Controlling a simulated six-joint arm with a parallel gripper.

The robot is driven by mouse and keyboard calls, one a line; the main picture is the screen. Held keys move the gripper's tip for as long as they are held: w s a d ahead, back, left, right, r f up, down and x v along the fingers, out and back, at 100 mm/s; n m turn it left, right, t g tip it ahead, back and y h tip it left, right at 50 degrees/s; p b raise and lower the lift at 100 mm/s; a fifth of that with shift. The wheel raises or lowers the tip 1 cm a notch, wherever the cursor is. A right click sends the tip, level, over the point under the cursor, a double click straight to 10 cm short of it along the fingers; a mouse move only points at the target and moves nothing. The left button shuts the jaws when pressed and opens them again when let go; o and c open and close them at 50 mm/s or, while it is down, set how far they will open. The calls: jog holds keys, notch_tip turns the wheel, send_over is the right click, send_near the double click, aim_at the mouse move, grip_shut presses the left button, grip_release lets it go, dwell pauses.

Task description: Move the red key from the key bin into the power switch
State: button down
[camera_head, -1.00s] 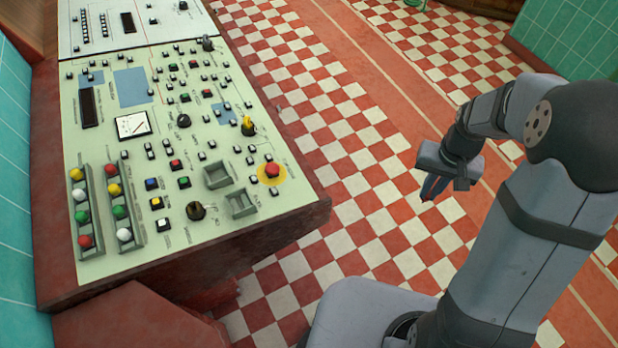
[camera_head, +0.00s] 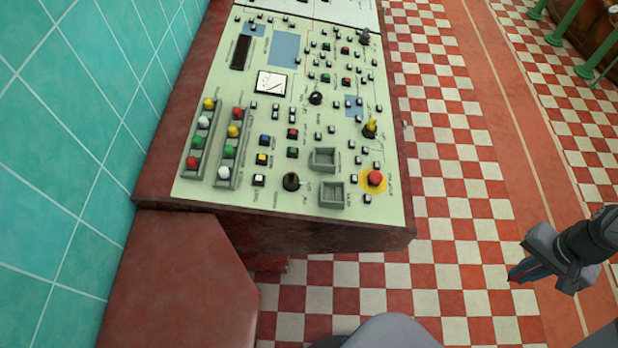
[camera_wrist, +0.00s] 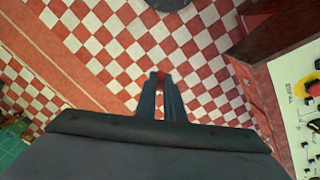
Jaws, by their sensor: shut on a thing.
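My gripper (camera_head: 516,272) is over the checkered floor, to the right of the control panel and well apart from it. In the wrist view its two dark fingers (camera_wrist: 163,84) are close together, shut on a small red thing at the tips, which looks like the red key (camera_wrist: 161,75). Most of the key is hidden by the fingers. Two grey square bins, the upper (camera_head: 323,160) and the lower (camera_head: 332,195), sit on the panel and look empty. A black rotary switch (camera_head: 291,181) stands left of the lower bin. I cannot tell which switch is the power switch.
The pale control panel (camera_head: 270,205) holds several buttons and knobs. A red stop button (camera_head: 375,178) on a yellow ring is beside the bins. A yellow-topped switch (camera_head: 370,127) is above it. Two ball racks are at left. The checkered floor (camera_head: 460,240) is clear.

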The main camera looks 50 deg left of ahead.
jog(key=w+a+r+n+p, duration=0.1)
jog(key=a+r+n+p, duration=0.15)
jog(key=a, duration=1.15)
jog(key=w+a+r+n+p, duration=0.1)
jog(key=a+r+n+p, duration=0.15)
jog(key=a, duration=1.15)
jog(key=s+a+r+n+p, duration=0.3)
jog(key=s+a+n+p, duration=0.1)
jog(key=s+a, duration=1.8)
jog(key=a, duration=0.3)
jog(key=shift+r+p, duration=0.2)
jog(key=shift+p, duration=0.15)
jog(key=shift+f, duration=0.15)
jog(key=shift+f+b, duration=1.85)
jog(key=shift+f, duration=0.7)
jog(key=shift+f+b, duration=0.5)
jog(key=shift+f, duration=0.7)
